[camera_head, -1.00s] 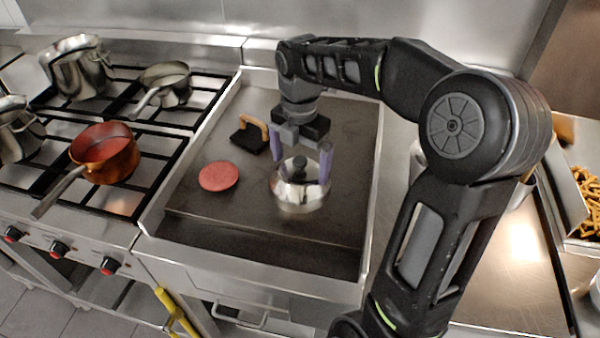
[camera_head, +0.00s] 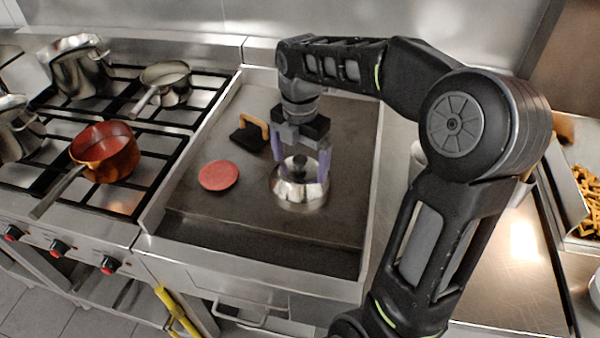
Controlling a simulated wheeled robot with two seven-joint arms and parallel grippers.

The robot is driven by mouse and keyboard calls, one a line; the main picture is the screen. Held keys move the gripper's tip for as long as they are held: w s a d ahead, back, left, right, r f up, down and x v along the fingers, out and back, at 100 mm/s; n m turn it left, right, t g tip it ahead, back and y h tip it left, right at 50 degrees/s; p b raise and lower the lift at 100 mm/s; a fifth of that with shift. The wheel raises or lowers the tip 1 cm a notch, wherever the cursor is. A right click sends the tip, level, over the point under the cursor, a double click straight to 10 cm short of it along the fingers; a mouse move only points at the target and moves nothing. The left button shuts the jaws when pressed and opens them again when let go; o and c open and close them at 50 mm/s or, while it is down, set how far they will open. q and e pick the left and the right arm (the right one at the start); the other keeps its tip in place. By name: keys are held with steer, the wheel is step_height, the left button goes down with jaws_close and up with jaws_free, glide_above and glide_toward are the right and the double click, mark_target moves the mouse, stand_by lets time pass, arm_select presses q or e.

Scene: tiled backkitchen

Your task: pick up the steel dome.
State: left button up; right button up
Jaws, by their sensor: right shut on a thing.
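The steel dome (camera_head: 298,194) is a shiny low cover with a dark knob on top. It rests on the flat griddle (camera_head: 225,222), right of the red patty. My right gripper (camera_head: 301,174) points down over the dome, its two purple fingers on either side of the knob. The dome appears to sit flat on the griddle. My left gripper is not in the view.
A raw red patty (camera_head: 218,175) and a black press with a wooden handle (camera_head: 250,134) lie on the griddle left of the dome. A copper pan (camera_head: 108,160) and steel pots (camera_head: 80,68) stand on the burners. Fries (camera_head: 590,190) sit in a tray at right.

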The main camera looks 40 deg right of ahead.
steer(key=shift+s+f, duration=0.1)
steer(key=shift+f, duration=0.05)
steer(key=c, duration=0.8)
steer(key=shift+r, duration=0.55)
steer(key=c, duration=0.5)
steer(key=r, duration=0.5)
steer(key=shift+w, duration=0.2)
jaws_close()
step_height(320, 180, up, 3)
steer(key=shift+s+r+p, duration=0.1)
steer(key=shift+r+p, duration=0.05)
steer(key=shift+p, duration=0.95)
steer(key=shift+r+p, duration=0.4)
steer(key=shift+p, duration=0.1)
